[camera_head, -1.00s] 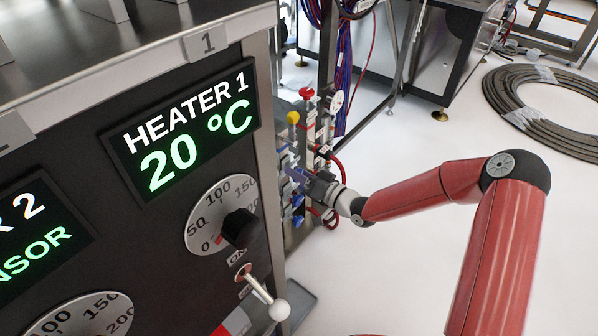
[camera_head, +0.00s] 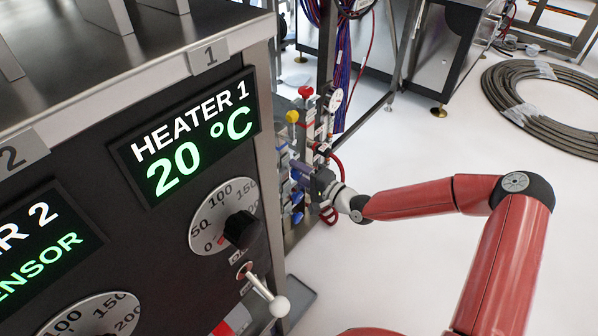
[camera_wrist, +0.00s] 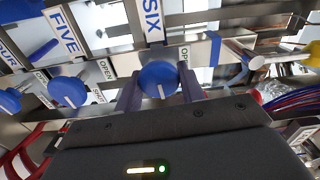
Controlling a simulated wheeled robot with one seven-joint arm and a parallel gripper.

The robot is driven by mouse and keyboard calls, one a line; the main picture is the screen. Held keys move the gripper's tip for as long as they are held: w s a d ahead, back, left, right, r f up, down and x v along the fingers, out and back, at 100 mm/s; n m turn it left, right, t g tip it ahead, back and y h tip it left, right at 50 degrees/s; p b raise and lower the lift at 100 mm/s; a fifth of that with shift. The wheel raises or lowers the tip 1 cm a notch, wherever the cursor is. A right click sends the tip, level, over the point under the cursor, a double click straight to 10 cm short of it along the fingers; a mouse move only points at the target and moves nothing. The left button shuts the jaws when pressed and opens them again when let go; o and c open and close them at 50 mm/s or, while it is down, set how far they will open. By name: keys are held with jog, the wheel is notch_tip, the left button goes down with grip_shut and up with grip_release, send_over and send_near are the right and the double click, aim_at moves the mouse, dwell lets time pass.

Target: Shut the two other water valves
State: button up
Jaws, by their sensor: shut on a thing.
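In the wrist view, a round blue valve knob (camera_wrist: 158,79) under the label SIX (camera_wrist: 152,20) sits between the two fingers of my gripper (camera_wrist: 160,92). The gripper is shut on this knob. A third blue knob (camera_wrist: 10,100) is at the left edge. In the head view my gripper (camera_head: 306,178) is at the valve rack, its fingertips hard to make out.
The heater cabinet (camera_head: 120,90) fills the left of the head view, close to the rack. Yellow (camera_head: 292,117) and red (camera_head: 305,92) knobs stand above my gripper. Red hoses (camera_head: 336,165) hang beside it. The floor to the right is clear up to a coiled hose (camera_head: 500,110).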

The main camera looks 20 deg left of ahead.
jog(key=shift+f+m, duration=0.1)
jog(key=shift+m, duration=0.4)
jog(key=o, duration=1)
jog(key=v, duration=0.8)
jog(key=shift+p, duration=0.3)
